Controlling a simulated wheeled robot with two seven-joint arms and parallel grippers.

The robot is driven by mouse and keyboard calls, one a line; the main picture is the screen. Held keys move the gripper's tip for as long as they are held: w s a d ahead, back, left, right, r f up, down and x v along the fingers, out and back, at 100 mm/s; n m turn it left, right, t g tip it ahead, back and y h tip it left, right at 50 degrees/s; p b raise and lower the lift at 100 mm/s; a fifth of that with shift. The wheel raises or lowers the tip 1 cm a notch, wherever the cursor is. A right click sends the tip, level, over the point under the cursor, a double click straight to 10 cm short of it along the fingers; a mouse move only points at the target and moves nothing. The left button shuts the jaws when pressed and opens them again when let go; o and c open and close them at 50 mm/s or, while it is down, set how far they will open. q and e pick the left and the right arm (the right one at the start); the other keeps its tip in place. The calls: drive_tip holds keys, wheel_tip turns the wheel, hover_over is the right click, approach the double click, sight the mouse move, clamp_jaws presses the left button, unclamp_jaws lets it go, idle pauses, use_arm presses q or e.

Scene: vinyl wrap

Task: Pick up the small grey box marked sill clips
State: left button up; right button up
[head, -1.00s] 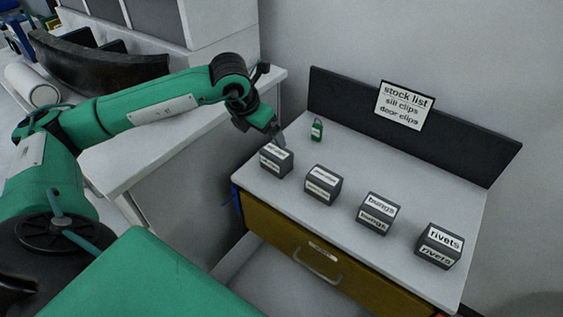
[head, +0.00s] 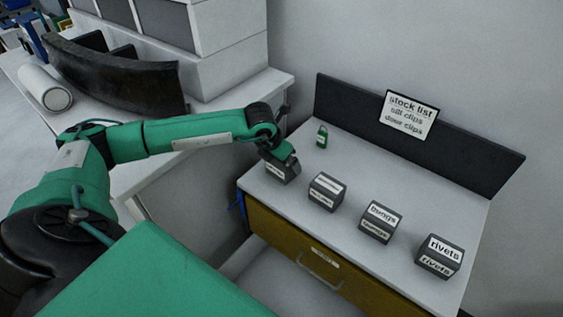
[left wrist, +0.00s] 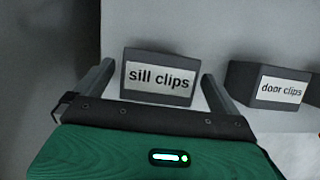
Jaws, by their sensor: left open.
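The small grey box marked sill clips (left wrist: 160,78) sits between the two fingers of my left gripper (left wrist: 156,85) in the left wrist view. The fingers are open, one on each side of it, and I cannot tell whether they touch it. In the head view the same box (head: 278,177) is the leftmost in the row on the bench, partly hidden by my left gripper (head: 284,163) above it. My right gripper is not in view.
To its right stand the door clips box (left wrist: 280,88), the bungs box (head: 381,222) and the rivets box (head: 440,257). A small green item (head: 322,137) stands behind the row. A dark back panel (head: 465,155) carries a stock list sign (head: 409,114).

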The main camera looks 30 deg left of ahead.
use_arm(q)
drive_tip(key=shift+x, duration=1.35)
drive_tip(key=c, duration=1.1)
drive_tip(key=shift+r, duration=0.1)
